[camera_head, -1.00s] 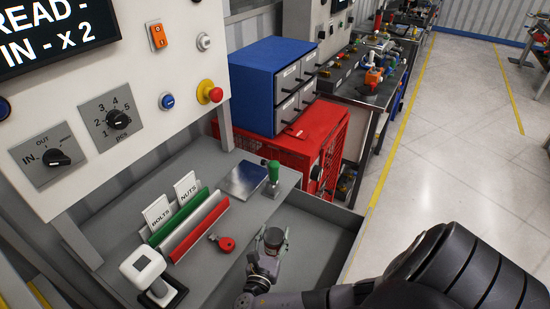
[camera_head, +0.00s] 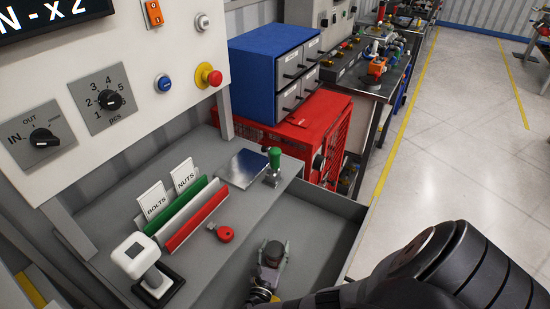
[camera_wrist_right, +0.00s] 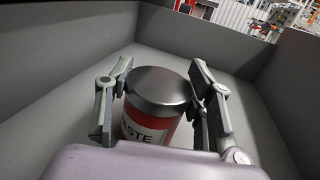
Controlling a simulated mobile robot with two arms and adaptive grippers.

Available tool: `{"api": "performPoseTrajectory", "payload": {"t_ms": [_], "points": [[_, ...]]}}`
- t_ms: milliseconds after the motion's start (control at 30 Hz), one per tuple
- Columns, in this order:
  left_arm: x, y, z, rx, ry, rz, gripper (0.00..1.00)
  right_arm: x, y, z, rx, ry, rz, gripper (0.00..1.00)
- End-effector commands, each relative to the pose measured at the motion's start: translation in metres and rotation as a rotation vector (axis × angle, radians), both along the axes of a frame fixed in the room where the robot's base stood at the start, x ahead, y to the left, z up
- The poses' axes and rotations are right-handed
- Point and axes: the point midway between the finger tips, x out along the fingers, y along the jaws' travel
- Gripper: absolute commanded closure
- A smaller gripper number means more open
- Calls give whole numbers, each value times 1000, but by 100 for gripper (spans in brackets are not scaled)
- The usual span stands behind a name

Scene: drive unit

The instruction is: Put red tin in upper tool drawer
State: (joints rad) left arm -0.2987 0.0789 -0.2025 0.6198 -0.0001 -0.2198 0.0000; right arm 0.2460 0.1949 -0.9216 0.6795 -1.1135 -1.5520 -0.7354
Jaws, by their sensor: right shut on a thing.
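The red tin (camera_wrist_right: 150,125) has a shiny metal lid and a white label ending in "ASTE" in the right wrist view. My right gripper (camera_wrist_right: 162,80) has one finger on each side of it and is shut on it. In the head view the gripper (camera_head: 272,252) hangs over the floor of an open grey drawer (camera_head: 322,198) below the workbench top. Grey drawer walls (camera_wrist_right: 70,85) surround the tin in the wrist view. The tin's bottom is hidden, so I cannot tell whether it touches the drawer floor. My left gripper is out of view.
A red knob-like part (camera_head: 225,233), a green-handled lever (camera_head: 273,164) and a white-topped joystick (camera_head: 142,258) stand on the bench top (camera_head: 205,262) left of the drawer. A blue drawer cabinet (camera_head: 256,78) sits on a red cage box (camera_head: 330,118) behind. The visible drawer floor is clear.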

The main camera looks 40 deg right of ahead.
Motion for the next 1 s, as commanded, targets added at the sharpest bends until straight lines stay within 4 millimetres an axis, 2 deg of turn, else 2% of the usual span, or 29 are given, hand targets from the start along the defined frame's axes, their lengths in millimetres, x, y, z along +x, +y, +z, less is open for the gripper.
{"api": "performPoseTrajectory", "payload": {"t_ms": [267, 300, 567, 900, 1000], "points": [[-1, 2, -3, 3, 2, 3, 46, 0, 0, -2, -1, -1, 0, 85], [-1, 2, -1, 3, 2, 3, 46, 0, 0, -1, 0, 0, 0, 49], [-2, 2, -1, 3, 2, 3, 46, 0, 0, -1, 0, 0, 0, 31], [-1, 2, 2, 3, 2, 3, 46, 0, 0, 2, 0, 0, 0, 31], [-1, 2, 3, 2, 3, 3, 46, -5, 9, 1, 2, 2, 1, 31]]}}
